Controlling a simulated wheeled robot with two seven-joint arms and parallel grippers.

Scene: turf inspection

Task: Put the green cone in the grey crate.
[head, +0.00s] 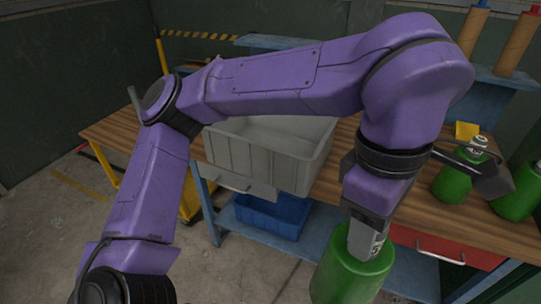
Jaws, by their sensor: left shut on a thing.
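The green cone (350,276) hangs upright from my left gripper (369,236), in front of the bench's edge at the bottom of the head view. The gripper is shut on the cone's pale grey top, which bears a black and white mark. The cone's lower end is cut off by the frame. The grey crate (240,161) stands on the bench to the left of the cone and farther back. My left arm passes above it and hides part of its rim; the visible inside looks empty.
Two similar green things (453,184) stand at the bench's right end, by a small yellow object (466,131). A blue bin (272,216) sits on the lower shelf. Brown tubes (515,42) stand on the back shelf. A red drawer (443,249) is under the wooden top (418,212).

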